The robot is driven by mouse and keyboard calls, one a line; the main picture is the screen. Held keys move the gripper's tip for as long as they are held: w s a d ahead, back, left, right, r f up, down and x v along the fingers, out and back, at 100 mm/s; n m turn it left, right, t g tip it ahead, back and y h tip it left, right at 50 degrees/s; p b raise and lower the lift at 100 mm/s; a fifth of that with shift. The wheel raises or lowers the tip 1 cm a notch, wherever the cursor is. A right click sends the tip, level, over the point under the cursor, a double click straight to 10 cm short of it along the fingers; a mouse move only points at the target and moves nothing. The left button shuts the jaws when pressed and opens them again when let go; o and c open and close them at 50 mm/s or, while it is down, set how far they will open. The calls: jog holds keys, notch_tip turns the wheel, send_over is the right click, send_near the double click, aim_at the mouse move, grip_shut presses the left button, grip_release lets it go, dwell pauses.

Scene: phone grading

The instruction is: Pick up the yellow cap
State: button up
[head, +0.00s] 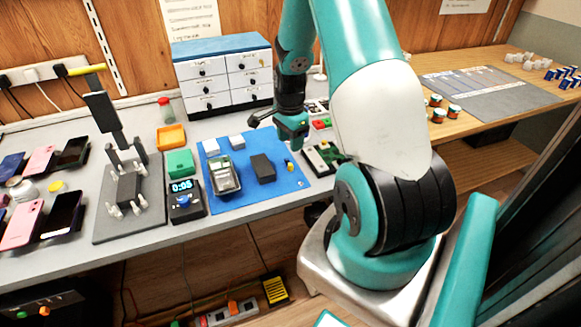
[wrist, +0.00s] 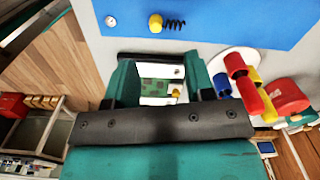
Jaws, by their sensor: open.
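A small yellow cylinder (wrist: 155,23), the likely yellow cap, lies on the blue mat beside a black coil spring (wrist: 174,24) in the wrist view. It also shows as a yellow speck (head: 289,163) near the mat's right edge in the head view. My gripper (wrist: 160,78) is open, with a green circuit board (wrist: 153,86) visible beyond and between its fingers. In the head view my gripper (head: 293,145) hangs above the back right of the mat, apart from the yellow cylinder.
The blue mat (head: 235,200) holds a phone (head: 224,175) and a dark block (head: 263,167). A timer (head: 185,197) and phone stand (head: 128,190) are to its left. White drawers (head: 222,82) stand behind. Red, yellow and blue cylinders (wrist: 243,82) are right of my fingers.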

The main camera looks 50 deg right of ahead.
aim_at(291, 164)
notch_tip(291, 164, down, 3)
jog(key=shift+f, duration=0.1)
jog(key=shift+s+a+f+p, duration=0.15)
jog(key=shift+f+p, duration=0.1)
jog(key=shift+f, duration=1.05)
jog(key=shift+s+a+f+p, duration=0.1)
jog(key=shift+f+p, duration=0.1)
jog(key=shift+f, duration=1.1)
grip_shut()
